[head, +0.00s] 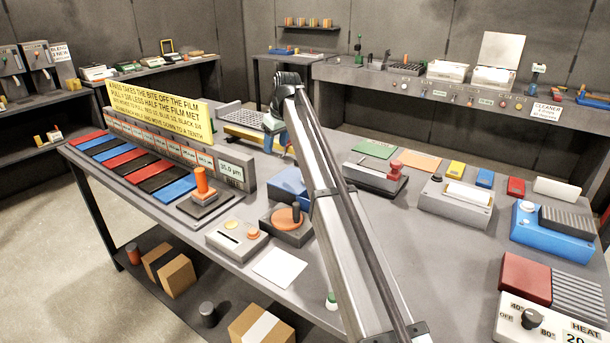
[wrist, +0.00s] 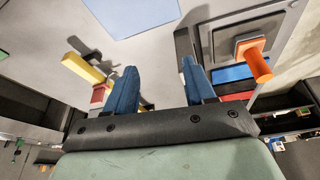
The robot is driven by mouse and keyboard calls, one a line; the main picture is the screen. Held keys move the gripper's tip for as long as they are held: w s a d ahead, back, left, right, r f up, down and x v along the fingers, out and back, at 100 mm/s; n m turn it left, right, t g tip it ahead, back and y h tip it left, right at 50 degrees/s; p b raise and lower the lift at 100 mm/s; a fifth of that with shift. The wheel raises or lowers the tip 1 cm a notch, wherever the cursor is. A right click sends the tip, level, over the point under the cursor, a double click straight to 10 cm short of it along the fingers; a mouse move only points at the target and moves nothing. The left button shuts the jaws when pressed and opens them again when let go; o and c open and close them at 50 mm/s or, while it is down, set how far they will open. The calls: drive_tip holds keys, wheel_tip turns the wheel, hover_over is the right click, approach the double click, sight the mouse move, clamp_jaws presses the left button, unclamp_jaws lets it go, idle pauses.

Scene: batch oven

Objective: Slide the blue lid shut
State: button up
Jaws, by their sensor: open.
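A blue box with a dark ribbed part on top (head: 550,235) stands at the right of the bench in the head view. Another blue block (head: 289,182) sits mid-bench, partly hidden behind my arm. I cannot tell for sure which of these carries the blue lid, or how far it is open. My gripper (head: 272,147) is small and partly hidden by my arm near the far edge of the bench. In the wrist view my gripper (wrist: 161,88) has two blue fingers spread apart with nothing between them. A pale blue flat panel (wrist: 132,14) shows beyond them.
An orange post (head: 201,180) on a dark base stands left of my arm, near a yellow sign (head: 160,105) and red, black and blue strips (head: 130,160).

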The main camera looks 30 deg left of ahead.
sight(294, 175)
drive_tip(key=w+d+r+n+g+h, duration=0.1)
drive_tip(key=w+d+r+n+h, duration=0.1)
drive_tip(key=d+n, duration=0.15)
drive_tip(key=w+d+r+n+h, duration=0.1)
drive_tip(key=d+n+h, duration=0.1)
drive_tip(key=d, duration=0.3)
wheel_tip(294, 175, down, 14)
drive_tip(key=shift+w+r, duration=0.15)
drive_tip(key=shift+r, duration=0.1)
drive_tip(key=shift+c, duration=0.3)
clamp_jaws()
idle(0.3)
